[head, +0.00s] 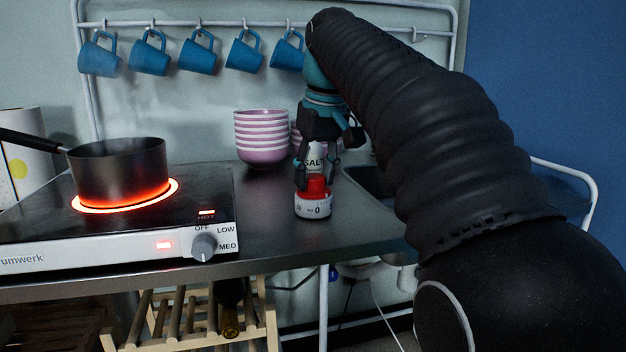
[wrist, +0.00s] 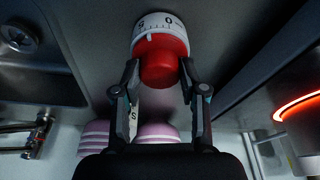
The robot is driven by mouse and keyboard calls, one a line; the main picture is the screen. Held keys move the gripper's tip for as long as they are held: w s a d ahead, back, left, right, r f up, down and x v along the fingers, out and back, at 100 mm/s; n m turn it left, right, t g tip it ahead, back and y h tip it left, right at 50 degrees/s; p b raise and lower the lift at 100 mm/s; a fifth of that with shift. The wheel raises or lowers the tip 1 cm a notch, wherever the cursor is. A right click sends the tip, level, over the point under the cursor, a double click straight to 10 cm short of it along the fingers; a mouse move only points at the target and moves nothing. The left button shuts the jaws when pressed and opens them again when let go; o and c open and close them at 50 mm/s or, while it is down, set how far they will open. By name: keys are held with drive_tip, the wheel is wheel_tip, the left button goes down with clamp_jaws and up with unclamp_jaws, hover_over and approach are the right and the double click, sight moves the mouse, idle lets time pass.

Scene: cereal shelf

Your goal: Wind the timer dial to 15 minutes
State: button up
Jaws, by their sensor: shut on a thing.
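The timer (head: 312,208) stands upright on the steel counter, right of the hot plate. It has a white ring with dark numbers and a red dial (head: 318,186) on top. A 0 shows on the ring's front in the head view. In the wrist view the white ring (wrist: 155,22) shows a 0 and tick marks, with the red dial (wrist: 160,62) below. My gripper (head: 316,180) points down from above, its fingers on either side of the red dial and closed on it. It also shows in the wrist view (wrist: 160,75).
A dark pot (head: 119,172) sits on a glowing burner of the hot plate (head: 190,235) at left. Pink stacked bowls (head: 262,138) and a salt container (head: 315,160) stand behind the timer. A sink (wrist: 40,75) is close by. Blue mugs (head: 198,54) hang above.

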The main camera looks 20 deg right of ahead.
drive_tip(key=shift+d+n+y, duration=0.1)
drive_tip(key=shift+n+y, duration=0.3)
drive_tip(key=shift+n, duration=1.3)
drive_tip(key=shift+w+n, duration=0.1)
drive_tip(key=shift+n, duration=0.3)
drive_tip(key=shift+n+g+y, duration=0.3)
drive_tip(key=shift+n+g, duration=0.2)
drive_tip(key=shift+n, duration=0.9)
drive_tip(key=shift+w+d+n, duration=0.1)
drive_tip(key=shift+n, duration=0.9)
drive_tip(key=shift+n+g+y, duration=0.3)
drive_tip(key=shift+n, duration=0.4)
